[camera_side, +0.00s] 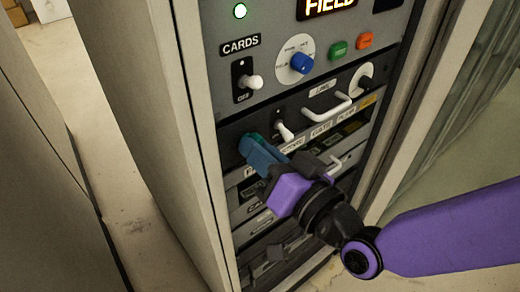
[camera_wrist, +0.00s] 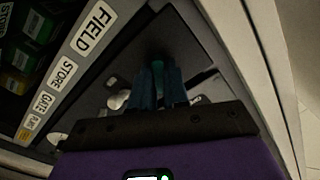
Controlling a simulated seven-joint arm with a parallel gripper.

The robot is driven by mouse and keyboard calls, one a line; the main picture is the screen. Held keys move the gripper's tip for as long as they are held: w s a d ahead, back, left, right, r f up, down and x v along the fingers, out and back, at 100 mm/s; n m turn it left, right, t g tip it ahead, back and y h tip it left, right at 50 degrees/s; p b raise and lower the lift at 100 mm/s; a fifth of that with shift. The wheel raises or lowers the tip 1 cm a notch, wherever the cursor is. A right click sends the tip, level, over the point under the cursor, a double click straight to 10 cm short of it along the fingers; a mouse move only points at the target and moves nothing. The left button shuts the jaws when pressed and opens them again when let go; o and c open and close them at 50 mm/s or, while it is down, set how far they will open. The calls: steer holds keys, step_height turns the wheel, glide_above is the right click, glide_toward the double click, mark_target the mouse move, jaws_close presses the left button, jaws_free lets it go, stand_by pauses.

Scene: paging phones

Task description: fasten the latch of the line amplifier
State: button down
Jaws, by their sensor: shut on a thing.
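The line amplifier is the dark drawer panel (camera_side: 305,110) in the rack, with a small label above its white handle (camera_side: 327,107).
A white toggle (camera_side: 284,131) stands close to the right of my fingers. Above are the CARDS switch (camera_side: 250,82), a blue knob (camera_side: 301,63) and green (camera_side: 338,49) and orange (camera_side: 365,40) buttons. Labelled slots (camera_side: 321,129) lie below. The rack's side post (camera_side: 195,120) is close on the left.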

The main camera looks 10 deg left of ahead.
steer(key=n, duration=0.6)
stand_by(0.6)
steer(key=c, duration=1.1)
jaws_free()
steer(key=shift+s+d, duration=0.1)
steer(key=v, duration=1.7)
steer(key=shift+d+r, duration=0.1)
steer(key=shift+r, duration=0.05)
